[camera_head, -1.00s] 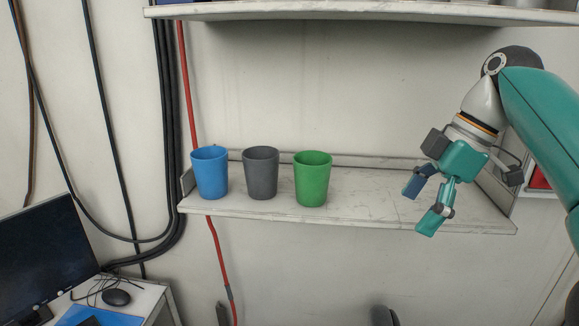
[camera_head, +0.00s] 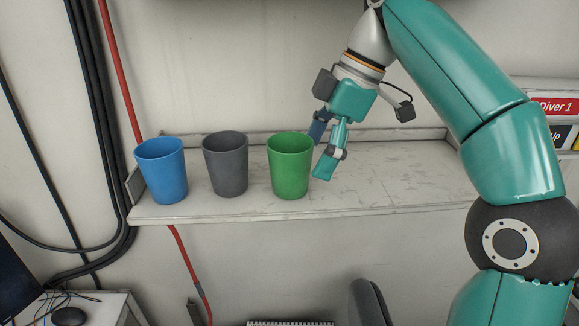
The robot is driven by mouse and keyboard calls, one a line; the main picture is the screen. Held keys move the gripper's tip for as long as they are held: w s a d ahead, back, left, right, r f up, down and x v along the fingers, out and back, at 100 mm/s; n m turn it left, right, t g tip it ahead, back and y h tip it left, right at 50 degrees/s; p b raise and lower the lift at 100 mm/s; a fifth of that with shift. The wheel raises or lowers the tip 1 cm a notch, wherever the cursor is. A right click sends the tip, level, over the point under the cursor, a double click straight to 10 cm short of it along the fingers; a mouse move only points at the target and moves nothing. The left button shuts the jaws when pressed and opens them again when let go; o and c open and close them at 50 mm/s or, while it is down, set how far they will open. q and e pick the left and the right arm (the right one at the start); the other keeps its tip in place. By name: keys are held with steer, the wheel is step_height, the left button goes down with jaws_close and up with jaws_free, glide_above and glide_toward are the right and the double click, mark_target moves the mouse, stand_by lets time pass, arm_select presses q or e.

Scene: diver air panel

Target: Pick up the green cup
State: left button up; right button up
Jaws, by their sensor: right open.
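The green cup (camera_head: 290,168) stands upright on the white shelf (camera_head: 400,178), the rightmost of three cups in a row. My right gripper (camera_head: 322,152) is just to the right of the green cup, its fingers pointing down and left. It is open and empty. One finger is near the cup's right rim; I cannot tell whether it touches the cup. My left gripper is not in view.
A grey cup (camera_head: 226,166) stands close to the left of the green cup, and a blue cup (camera_head: 162,170) stands further left. The shelf to the right is clear. A red hose (camera_head: 122,75) and black cables (camera_head: 92,110) run down the wall at left.

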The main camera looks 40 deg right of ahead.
mark_target(284, 169)
steer(key=w+a, duration=0.1)
steer(key=a, duration=0.1)
steer(key=w+a, duration=0.1)
steer(key=a, duration=0.1)
steer(key=shift+w+p, duration=0.15)
steer(key=shift+p, duration=0.2)
steer(key=shift+f, duration=0.65)
steer(key=shift+x, duration=0.8)
steer(key=shift+c, duration=0.4)
steer(key=c, duration=0.8)
steer(key=shift+o, duration=0.2)
